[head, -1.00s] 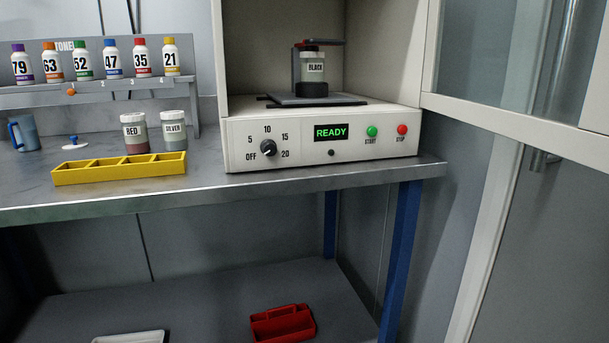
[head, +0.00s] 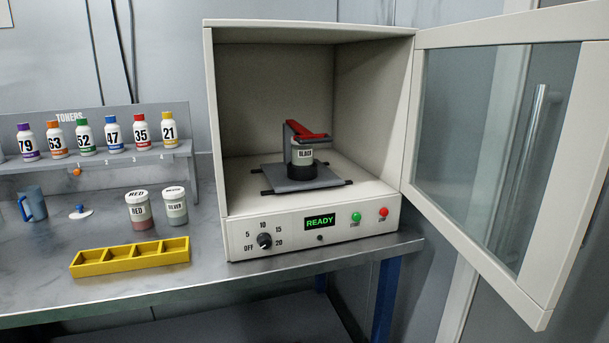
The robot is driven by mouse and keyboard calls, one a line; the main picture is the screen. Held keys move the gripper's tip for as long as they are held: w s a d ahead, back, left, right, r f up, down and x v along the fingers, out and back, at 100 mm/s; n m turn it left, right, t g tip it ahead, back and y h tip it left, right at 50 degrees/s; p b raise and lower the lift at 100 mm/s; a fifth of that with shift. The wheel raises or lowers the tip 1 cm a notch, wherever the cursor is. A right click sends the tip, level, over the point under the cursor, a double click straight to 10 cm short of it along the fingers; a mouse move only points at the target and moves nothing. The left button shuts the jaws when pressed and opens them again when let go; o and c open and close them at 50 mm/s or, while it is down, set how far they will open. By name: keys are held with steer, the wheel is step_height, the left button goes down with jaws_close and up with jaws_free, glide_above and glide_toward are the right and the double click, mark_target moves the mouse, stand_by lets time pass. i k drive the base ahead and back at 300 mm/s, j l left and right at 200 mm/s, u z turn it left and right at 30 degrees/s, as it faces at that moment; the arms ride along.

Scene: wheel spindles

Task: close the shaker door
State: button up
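The shaker (head: 311,232) is a cream box on the steel bench. Its glass-paned door (head: 427,195) hangs wide open on the right side, swung out toward me. A vertical grey handle bar (head: 533,135) shows behind or through the glass. Inside, a jar labelled BLACK (head: 304,156) stands upright on the grey platform (head: 330,178), under a clamp with a red lever (head: 307,130). The display reads READY, and the dial points near OFF. My gripper is not in view.
A yellow divided tray (head: 131,257) lies on the bench left of the shaker. RED (head: 139,211) and SILVER (head: 175,206) jars, a blue mug (head: 33,204) and a toner rack (head: 120,158) stand behind it. Floor space lies in front of the door's lower right.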

mark_target(577, 181)
steer(key=z, duration=1.55)
steer(key=k+j+z, duration=0.1)
steer(key=k, duration=0.25)
steer(key=k+j+z, duration=0.1)
steer(key=k, duration=0.25)
steer(key=i+l, duration=0.1)
steer(key=i, duration=0.25)
